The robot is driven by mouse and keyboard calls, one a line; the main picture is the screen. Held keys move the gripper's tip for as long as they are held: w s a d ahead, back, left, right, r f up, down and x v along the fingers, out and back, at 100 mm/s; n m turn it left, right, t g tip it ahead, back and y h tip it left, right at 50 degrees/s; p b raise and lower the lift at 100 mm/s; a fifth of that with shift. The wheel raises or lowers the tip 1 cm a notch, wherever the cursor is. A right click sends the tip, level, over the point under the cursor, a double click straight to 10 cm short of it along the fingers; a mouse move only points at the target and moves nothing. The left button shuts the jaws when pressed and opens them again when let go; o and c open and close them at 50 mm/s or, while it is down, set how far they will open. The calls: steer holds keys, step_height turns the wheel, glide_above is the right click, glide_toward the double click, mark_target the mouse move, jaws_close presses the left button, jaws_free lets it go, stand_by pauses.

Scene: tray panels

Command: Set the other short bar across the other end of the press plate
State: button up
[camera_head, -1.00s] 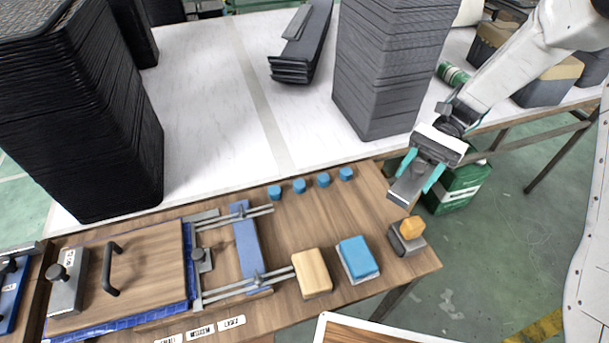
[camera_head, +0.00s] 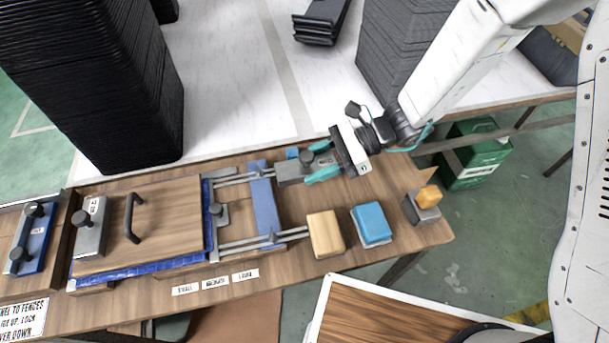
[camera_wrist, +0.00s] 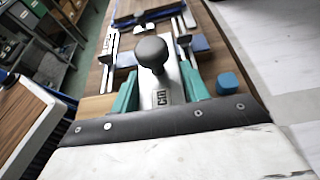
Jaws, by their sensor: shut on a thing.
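The press plate (camera_head: 165,235) is a wooden board with a black handle (camera_head: 133,217), lying at the left of the bench. One short bar (camera_head: 92,238), grey with a dark knob, lies across its left end. The plate's right end carries no bar. My gripper (camera_head: 322,161) is shut on the other short bar (camera_head: 287,173), right of the plate and above the bench. In the wrist view this bar (camera_wrist: 168,92) points away between the teal fingers, its round knob (camera_wrist: 151,51) up. The plate is hard to make out there.
Between plate and held bar are a blue fence (camera_head: 264,205), slide rods and a small knobbed clamp (camera_head: 220,214). A tall black stack (camera_head: 110,90) stands behind the plate.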

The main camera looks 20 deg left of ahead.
mark_target(314, 187)
step_height(314, 187, down, 7)
steer(key=shift+r, duration=0.15)
stand_by(0.4)
steer(key=o, duration=1.2)
steer(key=shift+o, duration=0.2)
steer(key=v, duration=1.2)
